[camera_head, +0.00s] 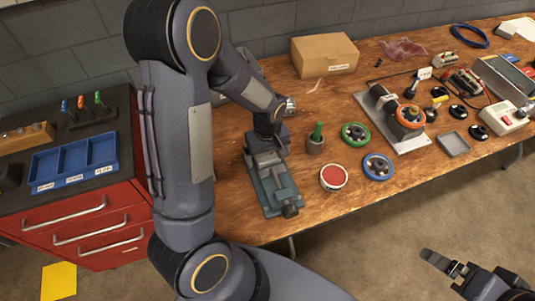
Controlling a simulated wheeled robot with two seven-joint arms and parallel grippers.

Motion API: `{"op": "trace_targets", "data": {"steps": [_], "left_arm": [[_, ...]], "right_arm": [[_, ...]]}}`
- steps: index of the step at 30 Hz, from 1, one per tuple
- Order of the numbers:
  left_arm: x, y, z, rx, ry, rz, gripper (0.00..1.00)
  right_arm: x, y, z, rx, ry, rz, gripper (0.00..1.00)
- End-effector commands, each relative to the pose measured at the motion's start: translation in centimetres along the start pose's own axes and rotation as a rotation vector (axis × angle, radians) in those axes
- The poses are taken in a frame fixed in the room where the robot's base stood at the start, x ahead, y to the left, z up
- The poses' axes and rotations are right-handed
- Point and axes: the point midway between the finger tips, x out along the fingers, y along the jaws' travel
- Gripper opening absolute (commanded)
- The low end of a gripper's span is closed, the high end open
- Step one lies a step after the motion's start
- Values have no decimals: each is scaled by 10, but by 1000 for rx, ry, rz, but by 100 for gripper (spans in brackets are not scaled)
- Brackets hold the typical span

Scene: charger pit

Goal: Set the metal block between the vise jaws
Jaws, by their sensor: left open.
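The vise (277,190), blue-green with a dark screw end at the front, stands on the wooden workbench. My left arm reaches in from the left, and its gripper (266,152) points down over the back part of the vise. That gripper is open; its fingertips are small and dark against the vise jaws. I cannot make out the metal block; the jaw area is largely covered by my gripper. My right gripper (443,264) is at the bottom right, over the floor and away from the bench. I cannot tell whether it is open.
On the workbench (225,205), a cup with a green-handled tool (316,146) and a red-topped tin (333,178) stand right of the vise. Green (355,134) and blue (378,167) rings lie further right. A cardboard box (324,55) is behind. A red cabinet (85,225) stands left.

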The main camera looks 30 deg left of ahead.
Motion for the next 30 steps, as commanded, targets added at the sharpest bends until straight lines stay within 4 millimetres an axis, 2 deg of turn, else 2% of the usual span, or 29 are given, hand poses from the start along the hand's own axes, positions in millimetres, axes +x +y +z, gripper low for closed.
{"op": "trace_targets", "data": {"steps": [5,12,15,19,30], "left_arm": [[-17,1,-1,0,3,4,89],[-59,1,-1,-1,3,5,89],[-70,1,0,0,2,4,89],[-77,0,0,0,1,2,89],[-78,0,0,0,0,1,89]], "right_arm": [[-1,0,0,0,0,0,92],[-2,-1,-1,0,0,0,92],[-2,-1,-1,0,0,0,92],[-3,-1,-1,0,0,0,92],[-3,-1,-1,0,0,0,92]]}}
